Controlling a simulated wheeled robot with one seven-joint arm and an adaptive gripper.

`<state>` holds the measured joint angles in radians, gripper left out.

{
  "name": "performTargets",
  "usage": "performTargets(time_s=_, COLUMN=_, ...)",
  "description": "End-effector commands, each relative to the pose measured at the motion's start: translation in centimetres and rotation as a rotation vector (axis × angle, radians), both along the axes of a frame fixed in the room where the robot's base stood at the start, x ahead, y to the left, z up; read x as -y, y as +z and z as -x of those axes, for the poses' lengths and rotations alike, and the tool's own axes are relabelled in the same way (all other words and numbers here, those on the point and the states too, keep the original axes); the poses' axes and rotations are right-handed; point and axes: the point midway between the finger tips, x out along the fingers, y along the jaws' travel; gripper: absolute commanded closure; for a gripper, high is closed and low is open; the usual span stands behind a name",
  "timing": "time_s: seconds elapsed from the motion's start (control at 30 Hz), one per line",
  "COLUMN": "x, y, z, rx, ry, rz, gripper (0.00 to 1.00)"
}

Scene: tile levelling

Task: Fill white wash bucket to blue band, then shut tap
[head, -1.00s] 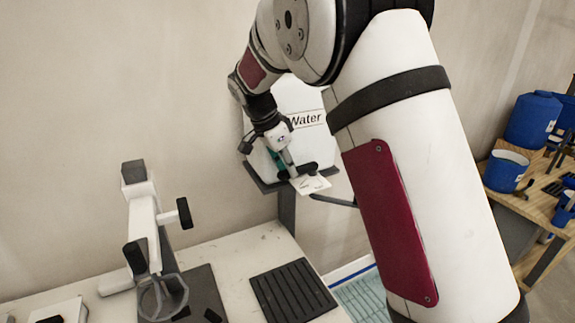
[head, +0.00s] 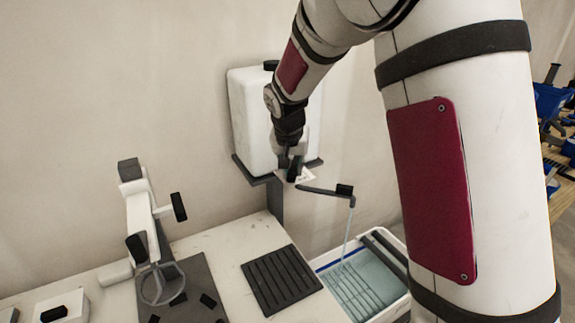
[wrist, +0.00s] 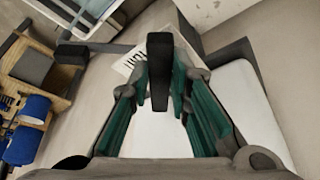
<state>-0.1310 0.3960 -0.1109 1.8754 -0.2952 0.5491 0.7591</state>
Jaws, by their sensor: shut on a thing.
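The white water tank (head: 250,105) sits on a wall bracket. Below it, a dark spout (head: 325,190) reaches right, and a thin stream of water (head: 347,240) falls from its end into the white wash bucket (head: 392,308). The blue band (head: 328,266) shows on the bucket's inner wall; water lies over a ribbed insert, its surface seeming below the band there. My gripper (head: 291,172) is at the tank's lower front. In the wrist view, its teal fingers (wrist: 160,85) are shut on the dark tap lever (wrist: 160,52). My arm hides the bucket's right side.
A white bench (head: 222,250) holds a black ribbed mat (head: 280,280) and a white lever tool (head: 140,215) on the left. A wooden table with blue containers (head: 553,100) stands at far right. A small printed card (wrist: 128,66) is beside the lever.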

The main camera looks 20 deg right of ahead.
Motion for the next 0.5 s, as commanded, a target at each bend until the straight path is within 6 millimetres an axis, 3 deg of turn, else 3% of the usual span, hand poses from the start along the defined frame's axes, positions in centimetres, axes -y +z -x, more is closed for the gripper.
performTargets(time_s=0.5, x=0.92, y=0.01, z=0.44, rx=-0.001, ry=0.134, rz=0.000, gripper=1.00)
